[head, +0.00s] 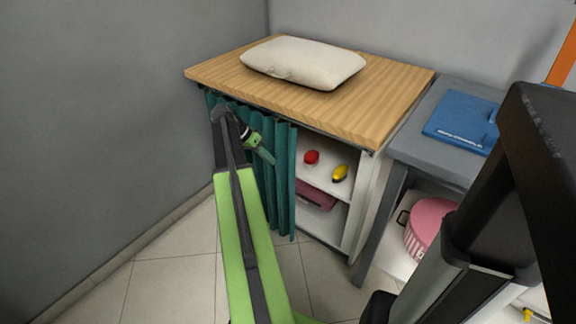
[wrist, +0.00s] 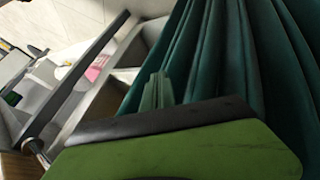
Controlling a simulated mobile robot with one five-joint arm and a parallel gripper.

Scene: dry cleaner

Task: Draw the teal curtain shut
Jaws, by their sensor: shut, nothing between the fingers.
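The teal curtain (head: 282,178) hangs under the front edge of a wooden-topped cabinet. It is bunched in folds over the left part of the opening, and the right part is uncovered. Whether the fingers touch the cloth I cannot tell. My arm hides part of the curtain in the head view.
A cream pillow (head: 303,62) lies on the wooden top (head: 400,85). Open shelves (head: 325,180) hold a red item (head: 311,157), a yellow item (head: 340,172) and a maroon item (head: 316,194). A grey table (head: 425,150) with a blue folded item (head: 462,120) stands right, above a pink basket (head: 425,225).

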